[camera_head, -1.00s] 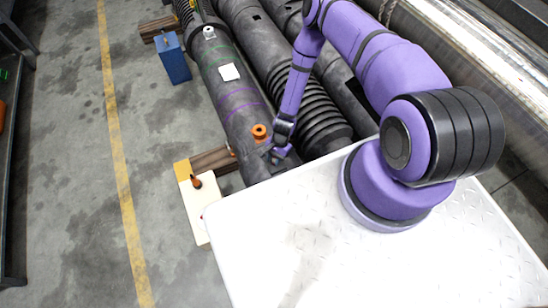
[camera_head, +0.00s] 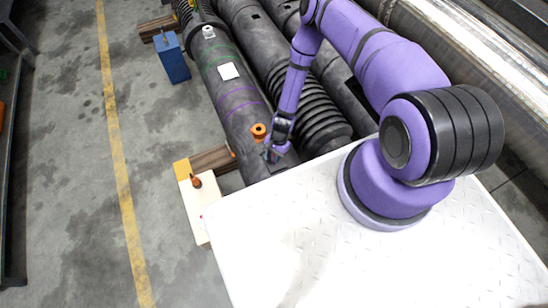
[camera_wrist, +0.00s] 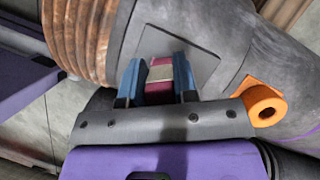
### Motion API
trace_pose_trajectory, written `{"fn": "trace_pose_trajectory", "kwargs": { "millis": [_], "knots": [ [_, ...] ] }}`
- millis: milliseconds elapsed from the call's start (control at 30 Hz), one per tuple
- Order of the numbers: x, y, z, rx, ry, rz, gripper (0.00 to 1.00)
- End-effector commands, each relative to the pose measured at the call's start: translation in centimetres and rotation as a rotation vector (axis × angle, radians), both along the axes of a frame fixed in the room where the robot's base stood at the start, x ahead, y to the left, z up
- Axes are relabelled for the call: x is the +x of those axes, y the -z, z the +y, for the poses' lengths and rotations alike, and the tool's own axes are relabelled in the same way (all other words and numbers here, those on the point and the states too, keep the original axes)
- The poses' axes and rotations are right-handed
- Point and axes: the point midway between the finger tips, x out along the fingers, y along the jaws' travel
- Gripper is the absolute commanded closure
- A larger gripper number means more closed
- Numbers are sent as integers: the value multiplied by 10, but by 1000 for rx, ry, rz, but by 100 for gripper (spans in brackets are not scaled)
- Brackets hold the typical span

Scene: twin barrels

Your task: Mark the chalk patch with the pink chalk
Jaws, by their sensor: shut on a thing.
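The pink chalk (camera_wrist: 159,88), a dark pink piece with a pale band, sits between the blue fingers of my gripper (camera_wrist: 158,70) in the wrist view. The gripper is shut on it. Just beyond the fingertips, a flat dark grey square patch (camera_wrist: 186,48) lies on the barrel, and looks like the chalk patch. I cannot tell whether the chalk touches it. In the head view my gripper (camera_head: 272,154) is low over the near end of the left barrel (camera_head: 234,100); the chalk is too small to make out there.
An orange ring-shaped fitting (camera_head: 258,131) stands on the barrel close beside my gripper; it also shows in the wrist view (camera_wrist: 264,106). A white square (camera_head: 229,71) lies farther along the barrel. A ribbed barrel (camera_head: 300,95) runs alongside. A blue box (camera_head: 174,64) stands on the floor.

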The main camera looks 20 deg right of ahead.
Motion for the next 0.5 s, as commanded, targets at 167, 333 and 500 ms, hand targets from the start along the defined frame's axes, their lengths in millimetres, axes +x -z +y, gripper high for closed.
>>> {"fn": "trace_pose_trajectory", "kwargs": {
  "millis": [167, 333, 500],
  "knots": [
    [6, -1, 0, 0, 0, -1, 97],
    [7, -1, 0, 0, 0, -1, 97],
    [11, 0, 0, 0, 0, 0, 97]
  ]
}}
